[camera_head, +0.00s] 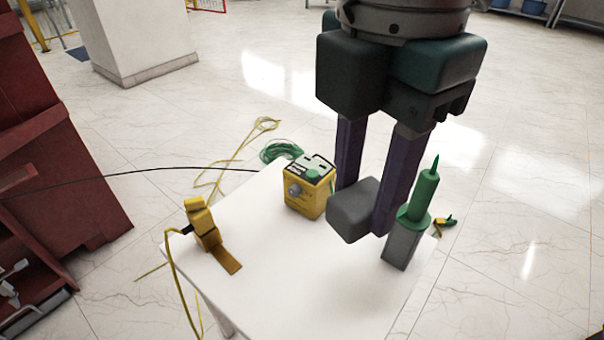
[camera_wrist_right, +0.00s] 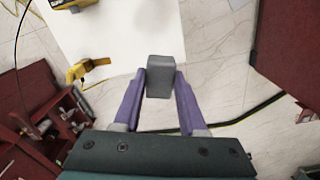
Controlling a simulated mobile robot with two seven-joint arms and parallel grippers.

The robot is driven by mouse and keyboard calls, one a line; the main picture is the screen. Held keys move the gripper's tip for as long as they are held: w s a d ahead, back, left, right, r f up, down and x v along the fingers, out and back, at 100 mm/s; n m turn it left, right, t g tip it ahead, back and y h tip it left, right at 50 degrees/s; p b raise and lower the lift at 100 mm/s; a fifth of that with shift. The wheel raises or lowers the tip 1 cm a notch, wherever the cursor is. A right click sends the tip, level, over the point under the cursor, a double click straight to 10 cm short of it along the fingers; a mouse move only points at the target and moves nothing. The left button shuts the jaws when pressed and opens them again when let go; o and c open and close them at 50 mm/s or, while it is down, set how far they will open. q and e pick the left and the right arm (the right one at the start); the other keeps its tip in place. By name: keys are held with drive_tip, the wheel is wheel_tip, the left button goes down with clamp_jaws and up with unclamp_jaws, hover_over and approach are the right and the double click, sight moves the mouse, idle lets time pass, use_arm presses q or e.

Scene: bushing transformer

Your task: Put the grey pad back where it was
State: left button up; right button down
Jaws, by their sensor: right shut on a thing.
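The grey pad (camera_head: 352,212) is a rounded block between the purple fingers of my right gripper (camera_head: 367,207). The right gripper is shut on it and points down, in front of the white table (camera_head: 285,270) in the head view. The wrist view shows the pad (camera_wrist_right: 165,78) between both fingertips, overlapping the table's edge. The pad appears to be held above the table top; its exact height cannot be told. Its far side is hidden by the fingers. My left gripper is not in view.
A green pointed tool on a grey block (camera_head: 402,245) stands close right of the gripper. A yellow clamp (camera_head: 203,225) with a cable sits at left. The table's front middle is clear.

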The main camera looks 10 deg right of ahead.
wheel_tip(320, 180, down, 5)
drive_tip(key=a+n+b, duration=0.1)
drive_tip(key=n+b, duration=0.1)
drive_tip(key=n, duration=0.1)
drive_tip(key=b, duration=0.5)
hover_over(330, 332)
drive_tip(key=shift+n, duration=0.3)
wheel_tip(330, 332, down, 16)
drive_tip(key=shift+r, duration=0.25)
wheel_tip(330, 332, down, 4)
drive_tip(key=shift+r+b, duration=0.15)
drive_tip(key=shift+b, duration=0.45)
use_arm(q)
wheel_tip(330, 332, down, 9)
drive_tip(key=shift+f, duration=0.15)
use_arm(e)
drive_tip(key=shift+f, duration=0.25)
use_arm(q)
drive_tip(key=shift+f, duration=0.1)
use_arm(e)
drive_tip(key=shift+f, duration=0.1)
drive_tip(key=shift+c, duration=2.3)
unclamp_jaws()
